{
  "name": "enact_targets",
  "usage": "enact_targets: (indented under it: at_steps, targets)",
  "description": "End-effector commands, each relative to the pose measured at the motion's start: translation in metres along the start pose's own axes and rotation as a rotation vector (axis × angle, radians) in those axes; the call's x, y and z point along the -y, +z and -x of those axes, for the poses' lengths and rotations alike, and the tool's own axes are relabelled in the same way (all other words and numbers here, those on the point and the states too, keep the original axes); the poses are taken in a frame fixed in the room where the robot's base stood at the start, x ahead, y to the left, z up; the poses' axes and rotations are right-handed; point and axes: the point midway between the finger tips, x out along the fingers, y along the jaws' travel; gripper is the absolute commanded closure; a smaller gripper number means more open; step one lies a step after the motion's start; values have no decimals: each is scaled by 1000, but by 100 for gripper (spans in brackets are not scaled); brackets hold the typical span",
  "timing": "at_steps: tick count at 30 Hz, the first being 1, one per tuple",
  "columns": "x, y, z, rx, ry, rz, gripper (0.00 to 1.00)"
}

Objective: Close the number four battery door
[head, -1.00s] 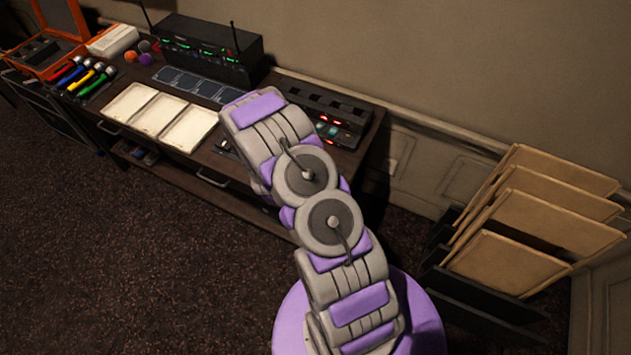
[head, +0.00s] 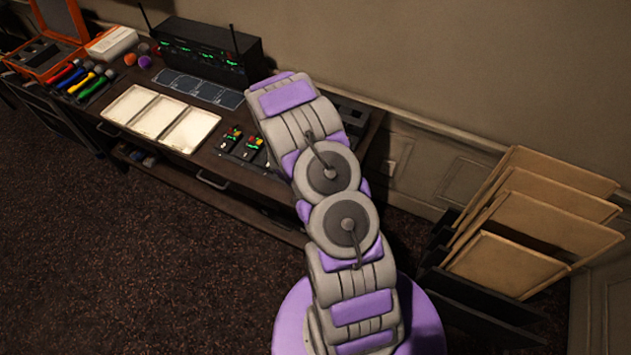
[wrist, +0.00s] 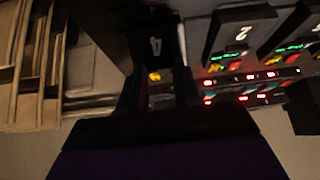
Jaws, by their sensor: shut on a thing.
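A dark piece marked 4 (wrist: 155,46) shows at the top of the wrist view, with a small yellow light (wrist: 155,77) near its edge. My gripper (wrist: 158,88) has a finger on each side of it and is shut on it. I cannot tell whether the fingers hold its battery door or its body. A dark unit marked 2 (wrist: 240,32) stands beside it with a green light. In the head view my arm hides the gripper and the number four unit.
Several red lights (wrist: 250,76) glow on the unit below the packs. Small packs (head: 253,147) lie on the desk left of my arm, near white trays (head: 158,118). A black receiver (head: 208,50) stands behind. Tan panels in a rack (head: 540,215) stand at right.

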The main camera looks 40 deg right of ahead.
Motion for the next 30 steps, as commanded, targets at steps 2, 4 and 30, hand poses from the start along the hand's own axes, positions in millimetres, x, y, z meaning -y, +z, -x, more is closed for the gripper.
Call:
enact_targets:
  at_steps: [2,4,30]
  targets:
    - [-1,-6,-2,53,0,-4,98]
    - [-1,-8,-5,104,0,-5,97]
    - [1,-28,-39,648,-1,-1,97]
